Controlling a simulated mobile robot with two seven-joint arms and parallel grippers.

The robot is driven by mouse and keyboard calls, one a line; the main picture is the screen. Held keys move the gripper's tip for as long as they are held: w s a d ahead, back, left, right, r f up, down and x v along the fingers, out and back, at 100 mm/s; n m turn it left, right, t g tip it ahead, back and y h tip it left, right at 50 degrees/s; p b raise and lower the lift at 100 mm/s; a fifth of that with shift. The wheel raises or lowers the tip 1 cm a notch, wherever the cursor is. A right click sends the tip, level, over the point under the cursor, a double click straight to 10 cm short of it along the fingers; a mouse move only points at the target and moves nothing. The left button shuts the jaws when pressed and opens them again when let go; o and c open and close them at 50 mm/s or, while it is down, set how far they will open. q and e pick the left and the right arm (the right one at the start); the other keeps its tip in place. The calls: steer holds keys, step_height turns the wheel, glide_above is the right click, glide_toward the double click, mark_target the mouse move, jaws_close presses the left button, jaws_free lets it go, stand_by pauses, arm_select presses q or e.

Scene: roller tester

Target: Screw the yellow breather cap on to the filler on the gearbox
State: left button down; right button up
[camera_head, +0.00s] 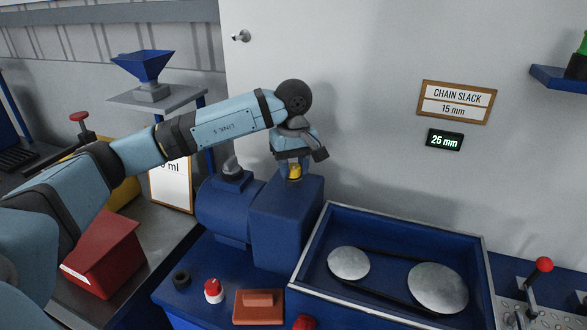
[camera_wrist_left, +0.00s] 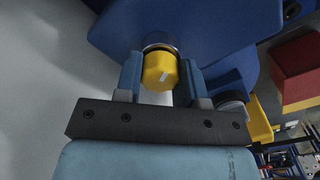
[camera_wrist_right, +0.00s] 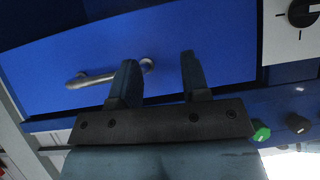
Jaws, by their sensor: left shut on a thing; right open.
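The yellow breather cap (camera_wrist_left: 160,69) is between the fingers of my left gripper (camera_wrist_left: 162,80), which is shut on it. In the left wrist view a metallic ring, the filler (camera_wrist_left: 160,46), shows just behind the cap on the blue gearbox. In the head view the cap (camera_head: 294,172) sits at the top of the blue gearbox (camera_head: 285,222), under my left gripper (camera_head: 293,168). I cannot tell whether the threads are engaged. My right gripper (camera_wrist_right: 158,80) is open and empty in front of a blue panel with a metal handle (camera_wrist_right: 105,77).
A blue tray with two metal discs (camera_head: 390,230) stands right of the gearbox. A red-and-white button (camera_head: 213,290) and a reddish block (camera_head: 258,306) lie in front. A red bin (camera_head: 103,255) is at left. A sign (camera_head: 455,102) and a display reading 25 mm (camera_head: 444,139) are on the wall.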

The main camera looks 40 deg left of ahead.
arm_select(q)
steer(key=shift+f+m, duration=0.1)
steer(key=shift+m, duration=0.3)
steer(key=shift+f+m+b, duration=0.1)
steer(key=shift+m+b, duration=0.6)
steer(key=m+b, duration=0.1)
steer(key=m, duration=0.3)
steer(key=shift+b, duration=0.35)
steer(key=shift+m, duration=1)
steer(key=shift+b, duration=0.3)
steer(key=shift+f+m+b, duration=0.1)
steer(key=shift+m+b, duration=0.2)
steer(key=shift+m, duration=0.3)
steer(key=m+b, duration=0.1)
steer(key=m, duration=0.3)
steer(key=shift+b, duration=0.3)
steer(key=shift+m, duration=1.4)
